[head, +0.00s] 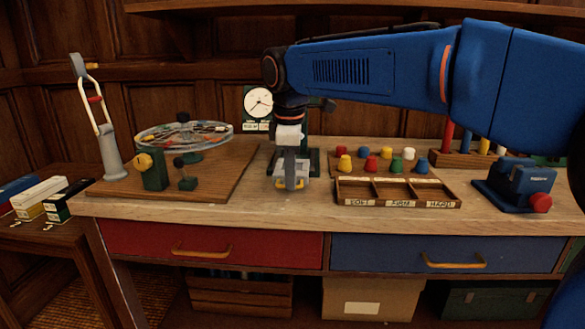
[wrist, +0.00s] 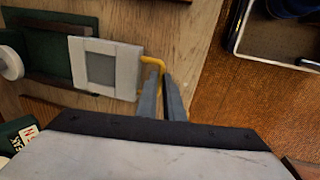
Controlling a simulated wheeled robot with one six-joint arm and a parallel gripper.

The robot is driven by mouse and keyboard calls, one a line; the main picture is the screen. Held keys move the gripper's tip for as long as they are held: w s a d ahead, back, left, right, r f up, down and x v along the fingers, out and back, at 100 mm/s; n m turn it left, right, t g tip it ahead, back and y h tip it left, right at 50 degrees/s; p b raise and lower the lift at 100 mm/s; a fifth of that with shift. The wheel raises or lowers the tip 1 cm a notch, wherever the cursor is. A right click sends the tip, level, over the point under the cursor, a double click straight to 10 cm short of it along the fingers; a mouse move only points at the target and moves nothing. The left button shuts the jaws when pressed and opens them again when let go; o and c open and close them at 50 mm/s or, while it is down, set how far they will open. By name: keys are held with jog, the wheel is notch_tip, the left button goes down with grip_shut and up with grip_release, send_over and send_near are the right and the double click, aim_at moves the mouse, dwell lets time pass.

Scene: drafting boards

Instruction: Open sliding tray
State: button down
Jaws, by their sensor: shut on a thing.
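The sliding tray (wrist: 132,70) is a pale square frame with a grey middle, and it has a yellow handle (wrist: 153,60) on its outer edge. It sits at the dark green base (wrist: 60,20) and juts out past that base's edge. My gripper (wrist: 162,72) is shut on the yellow handle. In the head view my gripper (head: 291,180) points down at the tray near the bench's front edge and hides much of it. A dial gauge (head: 258,102) stands behind it.
A wooden board (head: 225,178) with a wheel (head: 185,134) lies to the left. A compartment tray (head: 398,202) and several coloured pegs (head: 372,163) are to the right. A blue vise (head: 525,181) stands farther right. Red (head: 140,243) and blue (head: 390,252) drawers are below.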

jog(key=shift+s, duration=0.75)
jog(key=c, duration=1.9)
grip_release()
jog(key=s+r, duration=0.3)
jog(key=r, duration=1.4)
